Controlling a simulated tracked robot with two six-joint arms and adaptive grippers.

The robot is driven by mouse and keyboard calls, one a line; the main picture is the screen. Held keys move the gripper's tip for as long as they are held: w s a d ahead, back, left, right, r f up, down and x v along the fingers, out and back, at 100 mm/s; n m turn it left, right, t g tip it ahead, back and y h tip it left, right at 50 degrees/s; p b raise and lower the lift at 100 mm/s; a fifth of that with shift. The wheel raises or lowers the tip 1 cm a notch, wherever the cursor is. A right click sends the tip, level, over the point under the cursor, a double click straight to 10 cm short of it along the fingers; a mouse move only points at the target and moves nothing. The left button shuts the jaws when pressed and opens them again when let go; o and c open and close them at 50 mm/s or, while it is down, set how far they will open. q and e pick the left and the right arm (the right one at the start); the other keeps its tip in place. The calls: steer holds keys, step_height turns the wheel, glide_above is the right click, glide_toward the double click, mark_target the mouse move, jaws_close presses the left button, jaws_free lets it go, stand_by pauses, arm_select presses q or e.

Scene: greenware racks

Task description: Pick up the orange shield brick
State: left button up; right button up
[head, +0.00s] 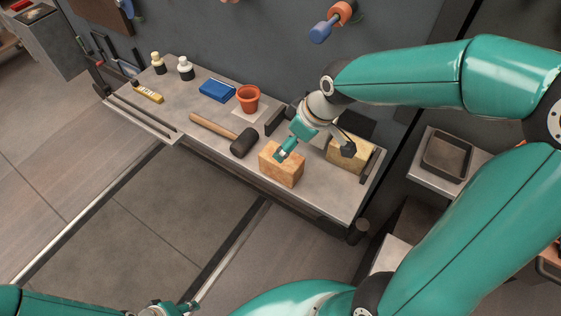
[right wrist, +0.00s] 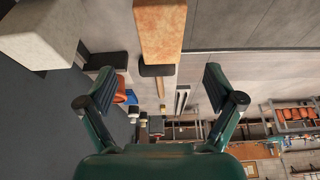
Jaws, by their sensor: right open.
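The orange shield brick (head: 281,167) stands on the grey bench near its front edge, right of the mallet. In the right wrist view its mottled orange face (right wrist: 160,28) is at the top centre, between the lines of the two fingers and beyond their tips. My right gripper (head: 316,151) is open above the bench; one finger overlaps the brick's upper edge in the head view, and contact cannot be told. Its spread fingers (right wrist: 158,80) hold nothing. A paler tan brick (head: 345,157) stands to the right, partly behind the gripper. Part of my left arm's end shows at the bottom edge.
A mallet (head: 240,143) lies left of the orange brick. Behind it are a terracotta pot (head: 248,98), a blue block (head: 217,90) and two small bottles. A dark tray (head: 447,156) sits on a lower stand at right.

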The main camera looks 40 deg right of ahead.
steer(key=x, duration=0.9)
steer(key=shift+s+f, duration=0.2)
steer(key=shift+s, duration=0.15)
steer(key=shift+f, duration=0.2)
stand_by(0.3)
steer(key=c, duration=1.6)
steer(key=shift+c, duration=0.2)
